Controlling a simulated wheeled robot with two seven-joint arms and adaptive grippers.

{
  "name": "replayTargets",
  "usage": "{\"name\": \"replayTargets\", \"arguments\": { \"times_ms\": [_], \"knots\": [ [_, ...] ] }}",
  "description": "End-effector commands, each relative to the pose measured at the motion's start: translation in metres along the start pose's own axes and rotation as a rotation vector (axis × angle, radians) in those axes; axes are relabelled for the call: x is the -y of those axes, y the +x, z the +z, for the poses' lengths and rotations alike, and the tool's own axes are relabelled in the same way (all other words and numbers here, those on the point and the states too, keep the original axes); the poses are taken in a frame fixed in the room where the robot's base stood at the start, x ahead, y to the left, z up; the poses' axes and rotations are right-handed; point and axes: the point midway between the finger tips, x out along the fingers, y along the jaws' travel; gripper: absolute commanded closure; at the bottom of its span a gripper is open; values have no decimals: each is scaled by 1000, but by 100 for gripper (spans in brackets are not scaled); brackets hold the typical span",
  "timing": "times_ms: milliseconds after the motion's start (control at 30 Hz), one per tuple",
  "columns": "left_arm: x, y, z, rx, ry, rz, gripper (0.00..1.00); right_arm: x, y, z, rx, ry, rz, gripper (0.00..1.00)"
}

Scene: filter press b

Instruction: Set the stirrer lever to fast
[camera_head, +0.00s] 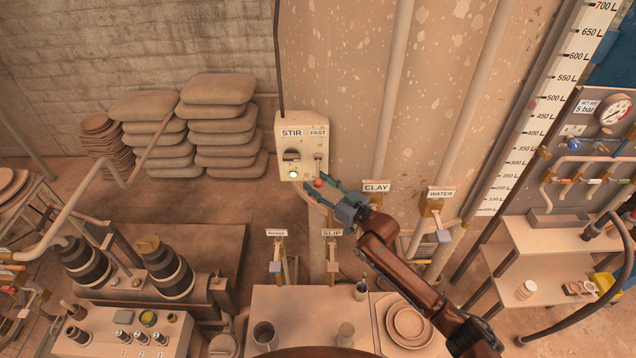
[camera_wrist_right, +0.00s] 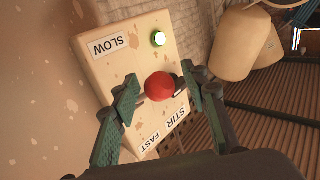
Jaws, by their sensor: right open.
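The cream stirrer box (camera_head: 303,146) is mounted on the column, labelled STIR and FAST in the head view. Its lever ends in a red knob (camera_head: 319,183), low and in front of the box. In the head view the lever hangs down from its pivot, away from the FAST label. The red knob also shows in the right wrist view (camera_wrist_right: 160,87), with the SLOW label (camera_wrist_right: 104,46) above left and FAST below. My right gripper (camera_head: 321,188) is open, its fingers on either side of the knob with gaps visible. My left gripper is out of view.
A green lamp (camera_head: 293,174) is lit on the box. CLAY (camera_head: 376,187) and WATER (camera_head: 440,193) signs and pipes stand to the right. SLIP (camera_head: 332,233) valve handles are below. Stacked sacks (camera_head: 220,125) lie left; a table with bowls (camera_head: 410,320) is in front.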

Motion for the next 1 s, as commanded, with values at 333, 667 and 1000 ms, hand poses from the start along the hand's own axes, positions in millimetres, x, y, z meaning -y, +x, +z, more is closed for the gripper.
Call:
{"name": "replayTargets", "arguments": {
  "times_ms": [333, 667, 1000],
  "knots": [
    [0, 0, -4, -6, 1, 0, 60, -1, -1, 0, 0, 0, 2, 71],
    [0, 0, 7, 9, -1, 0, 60, -1, -1, 0, 0, 0, 2, 93],
    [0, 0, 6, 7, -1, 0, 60, -1, -1, -1, -2, -2, 2, 100]
  ]
}}
